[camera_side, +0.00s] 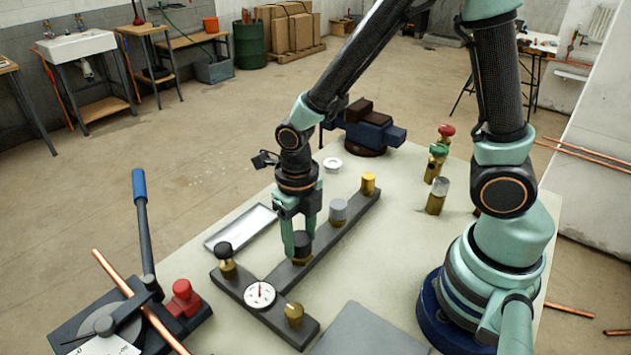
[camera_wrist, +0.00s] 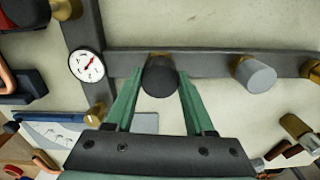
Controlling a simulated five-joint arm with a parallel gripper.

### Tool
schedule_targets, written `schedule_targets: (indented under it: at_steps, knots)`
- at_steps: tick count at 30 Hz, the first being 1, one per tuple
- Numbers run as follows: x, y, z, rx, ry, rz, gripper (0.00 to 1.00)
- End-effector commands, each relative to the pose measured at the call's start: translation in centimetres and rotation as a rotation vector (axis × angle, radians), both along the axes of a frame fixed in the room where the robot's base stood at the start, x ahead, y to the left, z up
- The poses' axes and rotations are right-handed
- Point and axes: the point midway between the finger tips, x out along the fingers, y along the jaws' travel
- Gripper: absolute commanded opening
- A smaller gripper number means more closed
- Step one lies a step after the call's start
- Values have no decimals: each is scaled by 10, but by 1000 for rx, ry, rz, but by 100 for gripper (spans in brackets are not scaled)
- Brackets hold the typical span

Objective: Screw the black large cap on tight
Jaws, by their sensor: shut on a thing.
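The black large cap (camera_side: 302,242) sits on its brass fitting on the dark grey manifold bar (camera_side: 347,222). My gripper (camera_side: 299,238) points down from above and is shut on this cap, with one green finger on each side. In the wrist view the cap (camera_wrist: 160,78) shows between the two fingertips (camera_wrist: 159,80), with a little brass visible behind its top edge. The fingers hide part of the cap in the side view, and I cannot tell how tightly it is seated.
A black-topped valve (camera_side: 225,258), gauge (camera_side: 260,294) and brass cap (camera_side: 294,314) are on the crosspiece.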

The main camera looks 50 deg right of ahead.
Motion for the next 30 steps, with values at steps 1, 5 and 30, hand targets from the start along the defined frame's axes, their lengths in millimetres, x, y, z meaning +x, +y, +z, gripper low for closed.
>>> schedule_targets:
  at_steps: [1, 5, 30]
  knots:
    - [0, 0, 0, 0, 0, -35, 0]
    - [0, 0, 0, 0, 0, -191, 0]
    - [0, 0, -1, 0, 0, -1251, 0]
